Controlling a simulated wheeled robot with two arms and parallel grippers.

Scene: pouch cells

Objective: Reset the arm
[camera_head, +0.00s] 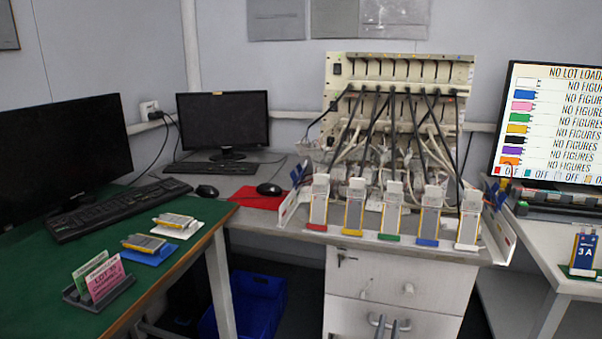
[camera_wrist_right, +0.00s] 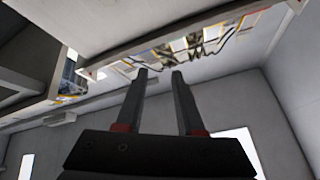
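My right gripper (camera_head: 388,322) shows only as two grey fingertips at the bottom edge of the head view, in front of the white drawer cabinet (camera_head: 345,305). In the right wrist view the right gripper (camera_wrist_right: 160,72) has its two dark fingers apart with nothing between them. The underside of a bench and the cables lie beyond the fingers in that view. My left gripper is not in either view. Most of my right arm is hidden below the head view.
Several pouch cells (camera_head: 318,202) stand in a row on coloured bases at the bench's front edge, before a cabled rack (camera_head: 400,72). A green-topped desk (camera_head: 60,270) at left holds two cells on pads and a card holder (camera_head: 100,288). A blue crate (camera_head: 258,295) stands underneath.

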